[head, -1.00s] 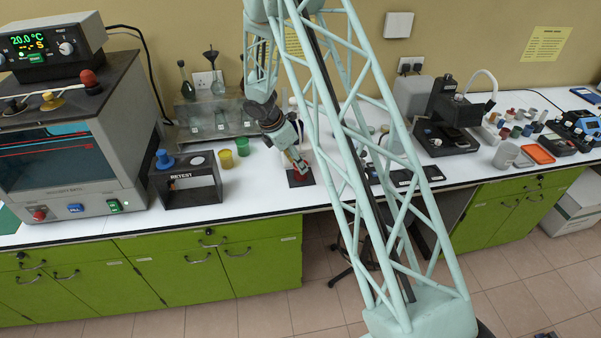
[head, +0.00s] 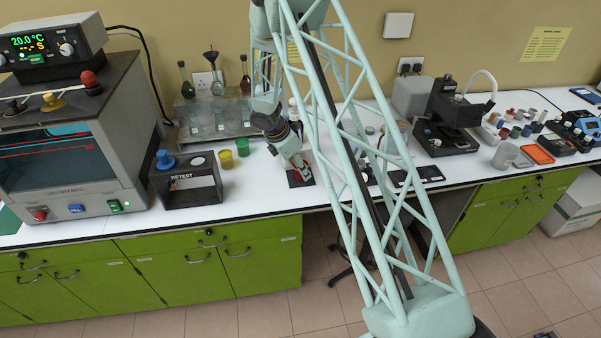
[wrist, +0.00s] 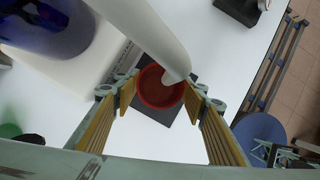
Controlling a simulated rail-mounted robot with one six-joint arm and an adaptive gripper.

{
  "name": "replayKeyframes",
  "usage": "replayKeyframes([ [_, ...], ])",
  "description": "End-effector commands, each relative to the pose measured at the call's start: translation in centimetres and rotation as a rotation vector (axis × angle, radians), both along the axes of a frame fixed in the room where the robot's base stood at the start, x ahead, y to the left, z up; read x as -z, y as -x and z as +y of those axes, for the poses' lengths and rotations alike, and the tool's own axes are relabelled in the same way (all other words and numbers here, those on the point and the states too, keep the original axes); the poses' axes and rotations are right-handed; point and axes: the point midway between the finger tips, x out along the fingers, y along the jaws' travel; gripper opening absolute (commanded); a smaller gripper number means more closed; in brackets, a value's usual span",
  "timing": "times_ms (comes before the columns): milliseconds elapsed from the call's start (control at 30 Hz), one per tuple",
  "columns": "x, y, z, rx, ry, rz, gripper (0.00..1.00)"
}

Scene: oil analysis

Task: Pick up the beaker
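A round red vessel (wrist: 160,88), seen from above and apparently the beaker, stands on a dark square pad (wrist: 182,75) in the wrist view. A white curved spout (wrist: 150,30) crosses above its upper right rim and hides part of it. My gripper (wrist: 160,97) has its two yellow-padded fingers on either side of the vessel, close to its rim, with narrow gaps appearing at both sides. In the head view my gripper (head: 303,175) is low over the dark pad (head: 298,182) on the bench and hides most of the vessel.
A blue-topped object (wrist: 45,22) on a white base stands close at upper left in the wrist view. In the head view a yellow cup (head: 226,158), a green cup (head: 243,147) and a black RETEST stand (head: 190,196) are to the left.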

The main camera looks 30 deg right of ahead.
Motion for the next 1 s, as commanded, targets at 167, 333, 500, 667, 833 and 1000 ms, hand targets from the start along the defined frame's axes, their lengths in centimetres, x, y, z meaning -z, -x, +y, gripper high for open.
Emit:
replayKeyframes([
  [167, 0.41, -0.05, -0.15, 0.000, 0.000, -0.001, 0.39],
  [333, 0.42, -0.05, -0.16, 0.000, 0.000, -0.001, 0.39],
  [500, 0.41, -0.05, -0.15, 0.000, 0.000, -0.001, 0.39],
  [667, 0.41, -0.05, -0.15, 0.000, 0.000, -0.001, 0.39],
  [833, 0.41, -0.05, -0.15, -0.001, 0.000, -0.001, 0.26],
  [1000, 0.40, -0.05, -0.15, 0.000, 0.000, -0.001, 0.18],
])
